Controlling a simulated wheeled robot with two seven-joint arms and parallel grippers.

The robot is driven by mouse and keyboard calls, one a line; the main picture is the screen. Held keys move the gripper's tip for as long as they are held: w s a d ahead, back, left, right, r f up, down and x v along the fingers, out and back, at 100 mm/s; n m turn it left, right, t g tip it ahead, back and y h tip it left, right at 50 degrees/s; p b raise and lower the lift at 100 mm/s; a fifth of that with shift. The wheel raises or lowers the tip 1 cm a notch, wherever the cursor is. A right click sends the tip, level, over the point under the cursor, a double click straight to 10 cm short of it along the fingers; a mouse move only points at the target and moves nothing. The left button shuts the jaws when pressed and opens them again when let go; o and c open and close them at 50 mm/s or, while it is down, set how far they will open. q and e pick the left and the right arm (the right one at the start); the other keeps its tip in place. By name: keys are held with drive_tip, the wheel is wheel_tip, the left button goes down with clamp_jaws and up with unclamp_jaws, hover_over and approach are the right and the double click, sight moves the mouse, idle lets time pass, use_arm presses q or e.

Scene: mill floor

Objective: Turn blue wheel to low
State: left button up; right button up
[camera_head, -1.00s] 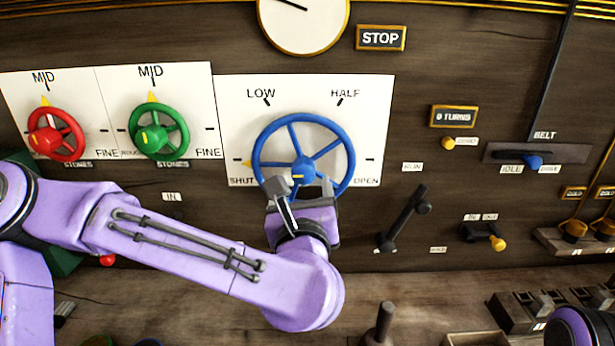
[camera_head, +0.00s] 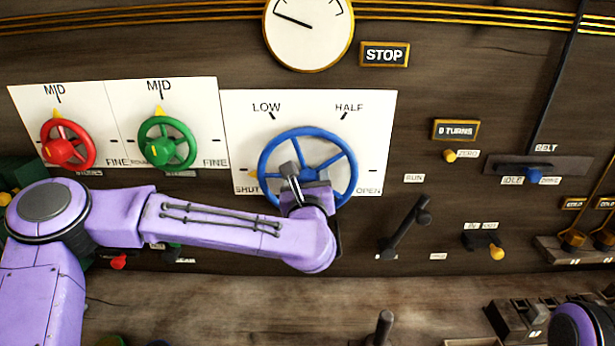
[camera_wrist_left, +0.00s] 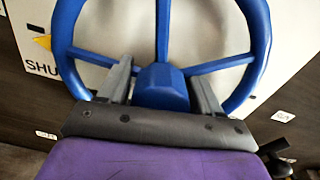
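The blue wheel (camera_head: 301,131) is mounted on a white dial plate (camera_head: 235,120) marked SHUT, LOW, HALF and OPEN. A yellow pointer (camera_head: 253,174) sits by SHUT. My left gripper (camera_head: 306,172) is at the lower middle of the wheel and hides much of its hub. In the left wrist view, the gripper (camera_wrist_left: 162,76) is open, with one finger on each side of the blue hub (camera_wrist_left: 160,90). Narrow gaps seem to show beside the hub; contact is unclear. The wheel rim (camera_wrist_left: 260,50) arches beyond the fingers. My right gripper is out of view.
A red wheel (camera_head: 78,136) and a green wheel (camera_head: 181,132) are on plates to the left. A dark lever (camera_head: 405,226) stands out to the right. A round gauge (camera_head: 309,35) and STOP sign (camera_head: 385,55) are above. A shelf (camera_head: 220,300) runs below.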

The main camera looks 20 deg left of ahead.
use_arm(q)
drive_tip(key=c, duration=0.7)
drive_tip(key=shift+m, duration=0.3)
drive_tip(key=shift+f+m+b, duration=0.1)
drive_tip(key=shift+m+b, duration=0.65)
drive_tip(key=shift+m, duration=0.15)
drive_tip(key=m+b, duration=0.1)
drive_tip(key=m, duration=0.1)
drive_tip(key=shift+m, duration=0.4)
drive_tip(key=m, duration=0.3)
drive_tip(key=shift+b, duration=0.35)
drive_tip(key=shift+m, duration=1.8)
